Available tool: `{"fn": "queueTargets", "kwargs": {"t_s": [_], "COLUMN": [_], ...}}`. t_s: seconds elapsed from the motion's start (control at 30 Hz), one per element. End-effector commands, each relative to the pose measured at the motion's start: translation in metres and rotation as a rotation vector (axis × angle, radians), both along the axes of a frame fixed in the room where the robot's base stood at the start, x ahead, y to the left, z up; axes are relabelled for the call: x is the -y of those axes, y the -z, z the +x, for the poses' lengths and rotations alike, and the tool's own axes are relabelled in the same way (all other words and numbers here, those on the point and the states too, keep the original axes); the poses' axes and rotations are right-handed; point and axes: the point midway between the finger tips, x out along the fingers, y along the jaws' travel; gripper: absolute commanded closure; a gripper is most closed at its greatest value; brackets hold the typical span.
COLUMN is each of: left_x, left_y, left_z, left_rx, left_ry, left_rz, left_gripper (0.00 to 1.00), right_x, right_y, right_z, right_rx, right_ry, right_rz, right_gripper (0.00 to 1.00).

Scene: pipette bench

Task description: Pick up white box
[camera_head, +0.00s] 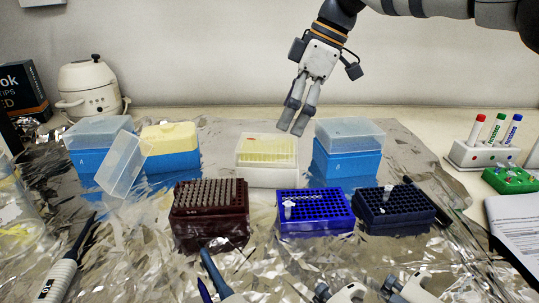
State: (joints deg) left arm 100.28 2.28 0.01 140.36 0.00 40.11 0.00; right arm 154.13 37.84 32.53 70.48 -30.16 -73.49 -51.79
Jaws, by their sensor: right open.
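The white box (266,177) stands on the foil-covered bench near the middle, between blue boxes. Its top is pale yellow and its front wall is white. My right gripper (291,130) comes down from the top right, fingers pointing down, at the white box's upper right edge in the picture. It is open with a narrow gap between the fingers, and nothing is held. I cannot tell how far above or behind the box the fingertips are. My left gripper is not in view.
A blue box with a clear lid (347,150) stands close on the right. A yellow-topped blue box (172,160) is to the left. A dark red rack (209,225) and blue rack (314,225) stand in front. A tube holder (480,155) is far right.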

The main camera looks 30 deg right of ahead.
Motion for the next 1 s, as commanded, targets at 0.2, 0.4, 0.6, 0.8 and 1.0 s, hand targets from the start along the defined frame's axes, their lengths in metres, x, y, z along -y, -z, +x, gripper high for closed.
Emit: {"fn": "queueTargets", "kwargs": {"t_s": [0.2,0.4,0.6,0.8,1.0], "left_x": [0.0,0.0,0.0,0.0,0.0], "left_y": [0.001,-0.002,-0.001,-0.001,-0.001], "left_z": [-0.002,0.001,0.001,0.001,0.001], "left_rx": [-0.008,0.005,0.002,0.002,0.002], "left_ry": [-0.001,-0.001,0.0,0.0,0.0], "left_rz": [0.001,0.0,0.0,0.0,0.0], "left_gripper": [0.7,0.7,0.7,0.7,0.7], "right_x": [-0.016,-0.025,-0.035,-0.036,-0.036], "right_y": [0.046,0.071,0.102,0.103,0.103], "right_z": [0.008,0.006,0.01,0.011,0.011], "right_rx": [-0.006,-0.003,-0.002,0.002,0.0], "right_ry": [-0.002,-0.002,-0.001,-0.001,-0.001], "right_rz": [0.0,0.002,0.0,0.0,0.0], "right_gripper": [0.04,0.04,0.04,0.04,0.43]}}
